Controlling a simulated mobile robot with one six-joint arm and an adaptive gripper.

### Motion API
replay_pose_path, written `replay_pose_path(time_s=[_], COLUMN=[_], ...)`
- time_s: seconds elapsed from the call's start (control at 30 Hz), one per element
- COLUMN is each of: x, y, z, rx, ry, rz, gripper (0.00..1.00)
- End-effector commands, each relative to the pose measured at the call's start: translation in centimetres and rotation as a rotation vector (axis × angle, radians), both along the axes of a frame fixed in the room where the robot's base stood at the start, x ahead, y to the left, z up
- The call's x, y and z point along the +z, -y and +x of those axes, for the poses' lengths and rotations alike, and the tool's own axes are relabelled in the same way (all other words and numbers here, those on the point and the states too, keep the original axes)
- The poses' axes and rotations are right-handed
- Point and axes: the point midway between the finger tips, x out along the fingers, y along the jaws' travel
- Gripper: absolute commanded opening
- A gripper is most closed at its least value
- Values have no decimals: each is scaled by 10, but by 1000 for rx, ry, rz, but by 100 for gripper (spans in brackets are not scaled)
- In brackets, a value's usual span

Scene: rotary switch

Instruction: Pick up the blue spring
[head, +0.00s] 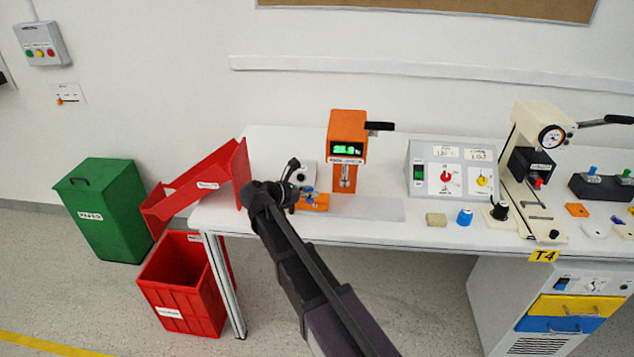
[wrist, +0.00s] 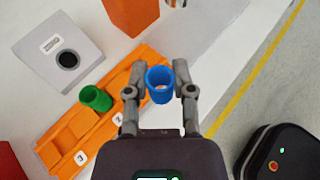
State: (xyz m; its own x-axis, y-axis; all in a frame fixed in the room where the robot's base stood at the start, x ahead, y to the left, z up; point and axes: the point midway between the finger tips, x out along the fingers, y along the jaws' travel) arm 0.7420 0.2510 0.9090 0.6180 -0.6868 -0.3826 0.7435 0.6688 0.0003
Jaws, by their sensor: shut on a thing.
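The blue spring (wrist: 160,88) looks like a short blue open cylinder in the wrist view. It sits between the two fingers of my gripper (wrist: 159,82), which is shut on it. Below it is the orange tray (wrist: 66,133) with numbered slots. Whether the spring is clear of the tray I cannot tell. A green spring (wrist: 96,98) stands in the tray to the left. In the head view my gripper (head: 301,189) is at the left part of the table, by the orange tray (head: 318,207). A small patch of blue (head: 309,191) shows there.
A grey block with a round hole (wrist: 67,59) stands beyond the tray. An orange press (head: 347,130) with a lit display stands behind it. A red chute (head: 209,177) is at the table's left end. A grey plate (head: 375,209) lies bare to the right.

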Motion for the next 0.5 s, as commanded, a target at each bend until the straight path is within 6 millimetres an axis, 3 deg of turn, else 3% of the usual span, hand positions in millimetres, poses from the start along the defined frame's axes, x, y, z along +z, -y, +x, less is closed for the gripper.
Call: replay_pose_path(time_s=[0.03,0.2,0.5], x=[2,6,9], y=[-2,-10,-21], z=[-15,-50,-87], rx=[3,3,1], ry=[0,-1,0], rz=[0,-1,0], gripper=[0,0,0])
